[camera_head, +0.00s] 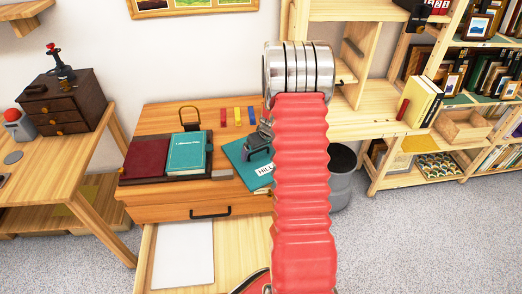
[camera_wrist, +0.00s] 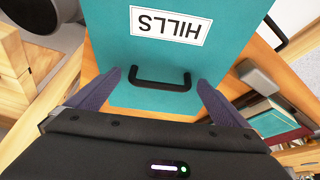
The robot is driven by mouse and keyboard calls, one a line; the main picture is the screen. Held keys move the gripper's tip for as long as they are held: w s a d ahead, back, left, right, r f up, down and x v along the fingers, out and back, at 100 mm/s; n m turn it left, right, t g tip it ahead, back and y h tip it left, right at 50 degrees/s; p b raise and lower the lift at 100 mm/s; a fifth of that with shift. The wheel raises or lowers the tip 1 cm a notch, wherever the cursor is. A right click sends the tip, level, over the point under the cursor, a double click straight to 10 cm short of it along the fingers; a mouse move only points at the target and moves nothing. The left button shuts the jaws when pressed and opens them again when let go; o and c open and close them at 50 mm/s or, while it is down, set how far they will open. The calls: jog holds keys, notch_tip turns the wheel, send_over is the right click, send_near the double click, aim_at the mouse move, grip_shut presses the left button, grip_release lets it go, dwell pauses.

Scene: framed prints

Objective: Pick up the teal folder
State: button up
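The teal folder (camera_head: 234,154) lies on the wooden cabinet top in the head view, partly hidden by my red arm and gripper. In the wrist view the teal folder (camera_wrist: 185,62) fills the upper middle, with a white label reading HILLS and a black handle (camera_wrist: 160,78) near its close edge. My gripper (camera_wrist: 159,80) is open, with one dark finger on each side of the handle and a gap to it. In the head view my gripper (camera_head: 258,145) is over the folder. I cannot tell whether the fingers touch the folder.
Left of the folder, a dark tray holds a teal book (camera_head: 187,153) and a dark red book (camera_head: 144,161). Small coloured strips (camera_head: 237,116) lie behind the folder. Wooden shelves (camera_head: 375,110) stand close on the right, with a grey bin (camera_head: 342,175) below.

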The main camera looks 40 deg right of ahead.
jog(key=c, duration=1.4)
jog(key=shift+o, duration=0.2)
jog(key=shift+s+d, duration=0.1)
jog(key=shift+d, duration=0.05)
jog(key=shift+s+d, duration=0.5)
jog(key=shift+d, duration=0.2)
jog(key=shift+s+d, duration=0.45)
jog(key=shift+d, duration=0.2)
jog(key=o, duration=1.4)
jog(key=shift+o, duration=0.2)
jog(key=shift+r, duration=0.15)
jog(key=v, duration=1.3)
jog(key=shift+s+r, duration=0.15)
jog(key=shift+r, duration=0.05)
